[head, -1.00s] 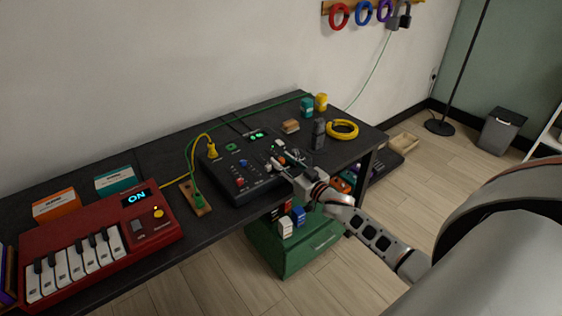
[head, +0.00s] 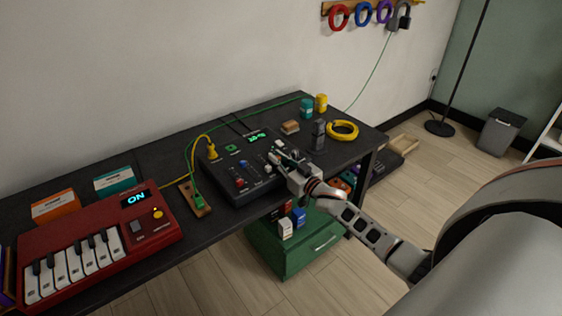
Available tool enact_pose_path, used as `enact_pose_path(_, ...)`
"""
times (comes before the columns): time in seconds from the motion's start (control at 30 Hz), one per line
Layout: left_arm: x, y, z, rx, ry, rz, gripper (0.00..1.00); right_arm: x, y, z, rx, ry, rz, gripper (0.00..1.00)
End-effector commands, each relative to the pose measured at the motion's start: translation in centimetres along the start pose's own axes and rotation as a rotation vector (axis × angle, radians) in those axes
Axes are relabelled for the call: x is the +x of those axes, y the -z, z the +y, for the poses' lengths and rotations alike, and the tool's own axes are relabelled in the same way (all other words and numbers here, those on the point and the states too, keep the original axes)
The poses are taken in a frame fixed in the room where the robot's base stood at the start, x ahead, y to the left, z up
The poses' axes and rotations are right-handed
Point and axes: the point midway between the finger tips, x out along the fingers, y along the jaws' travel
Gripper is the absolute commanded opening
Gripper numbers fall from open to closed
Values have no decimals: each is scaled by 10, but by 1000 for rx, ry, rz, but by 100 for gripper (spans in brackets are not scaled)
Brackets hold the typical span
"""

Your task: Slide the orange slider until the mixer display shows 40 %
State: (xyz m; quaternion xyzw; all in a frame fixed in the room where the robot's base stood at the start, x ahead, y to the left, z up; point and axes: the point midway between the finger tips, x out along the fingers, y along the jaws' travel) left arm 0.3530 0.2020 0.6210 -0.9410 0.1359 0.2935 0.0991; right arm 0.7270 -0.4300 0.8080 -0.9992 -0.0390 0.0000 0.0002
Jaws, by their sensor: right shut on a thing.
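The black mixer (head: 222,184) lies on the dark table, with several knobs and sliders on its top. Its small display (head: 257,137) glows green near the back edge, but the characters are too small to read surely. My right gripper (head: 284,160) reaches over the mixer's right part and is shut on the orange slider, which its fingers hide. My left gripper is not in view.
Left of the mixer are a wooden strip (head: 187,198) with plugged cables and a red keyboard (head: 95,248). A dark bottle (head: 318,135), a yellow cable coil (head: 342,130) and a wooden block (head: 290,127) stand close on the right. A green toolbox (head: 290,255) is below.

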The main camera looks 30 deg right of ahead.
Motion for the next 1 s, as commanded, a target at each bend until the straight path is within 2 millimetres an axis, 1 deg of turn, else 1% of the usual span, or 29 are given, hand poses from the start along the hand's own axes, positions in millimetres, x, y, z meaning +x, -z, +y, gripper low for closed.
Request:
enact_pose_path(0.07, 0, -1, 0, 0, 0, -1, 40, 5, 0, 0, 0, 0, 0, 0)
enact_pose_path(0.3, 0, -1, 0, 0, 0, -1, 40, 5, 0, 0, 0, 0, 0, 0)
enact_pose_path(0.33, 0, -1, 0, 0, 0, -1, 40, 5, 0, 0, 0, 0, 0, 20)
enact_pose_path(0.37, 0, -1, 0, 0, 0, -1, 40, 5, 0, 0, 0, 0, 0, 28)
enact_pose_path(0.4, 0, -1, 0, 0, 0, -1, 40, 4, 0, 0, 0, 0, 0, 31)
enact_pose_path(0.77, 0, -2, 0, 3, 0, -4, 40, 2, 0, 0, -1, 0, -1, 31)
enact_pose_path(0.87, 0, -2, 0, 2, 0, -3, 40, -5, -1, 0, -1, 0, -2, 31)
enact_pose_path(1.0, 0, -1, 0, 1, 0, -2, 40, -25, -2, 0, -1, 1, -2, 31)
